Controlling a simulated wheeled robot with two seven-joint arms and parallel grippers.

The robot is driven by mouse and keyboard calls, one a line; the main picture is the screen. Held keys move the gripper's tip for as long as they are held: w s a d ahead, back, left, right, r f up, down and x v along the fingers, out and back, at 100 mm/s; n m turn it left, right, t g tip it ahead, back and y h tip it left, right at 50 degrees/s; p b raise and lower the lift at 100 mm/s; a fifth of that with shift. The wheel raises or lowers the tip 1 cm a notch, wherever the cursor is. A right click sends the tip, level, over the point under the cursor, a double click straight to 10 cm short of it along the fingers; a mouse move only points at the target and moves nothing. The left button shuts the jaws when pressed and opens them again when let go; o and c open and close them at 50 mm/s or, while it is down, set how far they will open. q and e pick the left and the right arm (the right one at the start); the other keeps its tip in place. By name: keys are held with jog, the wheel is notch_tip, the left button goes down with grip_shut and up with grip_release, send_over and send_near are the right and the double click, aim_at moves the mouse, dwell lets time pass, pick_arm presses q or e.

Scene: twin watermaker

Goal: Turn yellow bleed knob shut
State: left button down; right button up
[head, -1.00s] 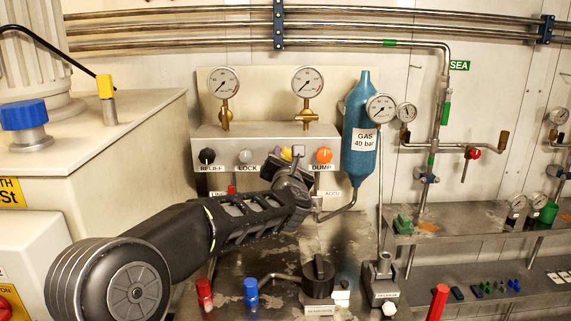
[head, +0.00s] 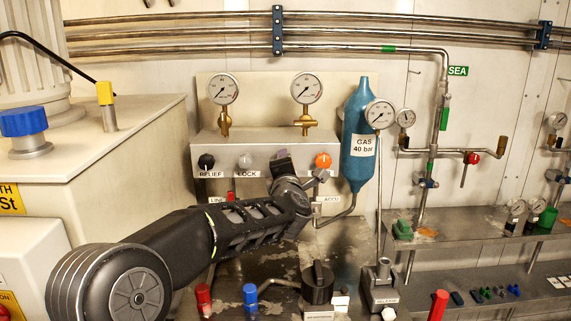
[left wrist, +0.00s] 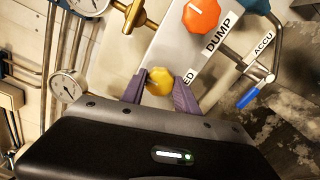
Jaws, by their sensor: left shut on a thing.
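The yellow bleed knob (left wrist: 159,81) shows in the left wrist view between the two purple fingers of my left gripper (left wrist: 160,90). The fingers are shut on its sides. In the head view my left gripper (head: 283,162) is at the front of the grey valve panel (head: 267,143), between the LOCK and DUMP knobs, and it hides the yellow knob there. The orange DUMP knob (head: 323,160) is just right of the gripper; it also shows in the left wrist view (left wrist: 201,16). My right gripper is not in view.
The black RELIEF knob (head: 206,161) and grey LOCK knob (head: 245,161) sit left on the panel. Two gauges (head: 223,89) stand above it. A blue gas bottle (head: 360,135) is close on the right. A black knob (head: 317,282) stands on the bench below.

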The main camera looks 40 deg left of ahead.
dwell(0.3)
pick_arm(q)
jog(key=c, duration=0.9)
grip_release()
jog(key=b+v, duration=0.1)
jog(key=v, duration=0.6)
jog(key=shift+s+d, duration=0.3)
